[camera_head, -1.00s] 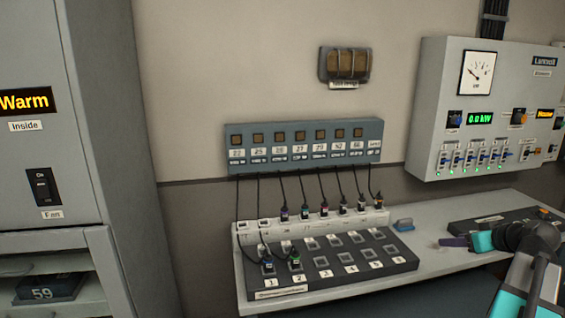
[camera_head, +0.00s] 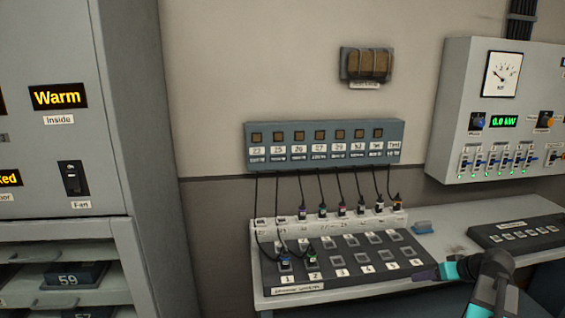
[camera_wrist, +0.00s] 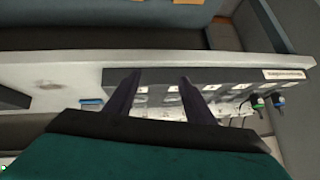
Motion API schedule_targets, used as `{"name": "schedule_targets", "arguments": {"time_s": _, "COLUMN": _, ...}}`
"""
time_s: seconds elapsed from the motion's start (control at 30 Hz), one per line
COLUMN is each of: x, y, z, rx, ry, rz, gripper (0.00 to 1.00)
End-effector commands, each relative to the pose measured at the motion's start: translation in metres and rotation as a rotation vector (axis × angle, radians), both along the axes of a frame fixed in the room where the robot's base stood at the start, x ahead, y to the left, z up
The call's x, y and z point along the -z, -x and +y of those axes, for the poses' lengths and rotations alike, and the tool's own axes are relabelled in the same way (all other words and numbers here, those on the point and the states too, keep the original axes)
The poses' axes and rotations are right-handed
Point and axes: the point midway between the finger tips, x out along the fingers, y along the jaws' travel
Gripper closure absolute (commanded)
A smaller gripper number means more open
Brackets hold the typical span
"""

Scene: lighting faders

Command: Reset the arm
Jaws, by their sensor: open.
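My gripper (camera_head: 428,274) is at the lower right of the head view, by the right front corner of the dark socket board (camera_head: 340,282). In the wrist view my gripper (camera_wrist: 160,88) shows two dark fingers spread apart with nothing between them. The socket board (camera_wrist: 225,76) shows beyond the fingers there. Two plugs, a blue one (camera_head: 285,262) and a green one (camera_head: 311,260), sit in the board's left sockets. I cannot tell whether the fingers touch the board.
The board lies on a pale bench (camera_head: 455,238). A blue block (camera_head: 422,227) and a dark fader panel (camera_head: 520,231) are on it. Cables hang from a labelled wall strip (camera_head: 325,135) to a white rack (camera_head: 262,232). A grey cabinet (camera_head: 135,130) stands left; a control box (camera_head: 497,138) hangs right.

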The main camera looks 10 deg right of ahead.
Motion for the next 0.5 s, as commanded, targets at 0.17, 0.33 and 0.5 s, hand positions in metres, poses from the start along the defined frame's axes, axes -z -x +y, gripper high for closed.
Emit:
{"name": "schedule_targets", "arguments": {"time_s": 0.17, "x": 0.064, "y": -0.015, "z": 0.055, "rx": -0.023, "ry": -0.071, "rz": 0.109, "gripper": 0.51}}
{"name": "schedule_targets", "arguments": {"time_s": 0.33, "x": 0.119, "y": -0.019, "z": 0.104, "rx": -0.041, "ry": -0.121, "rz": 0.214, "gripper": 0.51}}
{"name": "schedule_targets", "arguments": {"time_s": 0.5, "x": 0.171, "y": -0.016, "z": 0.155, "rx": -0.057, "ry": -0.156, "rz": 0.324, "gripper": 0.51}}
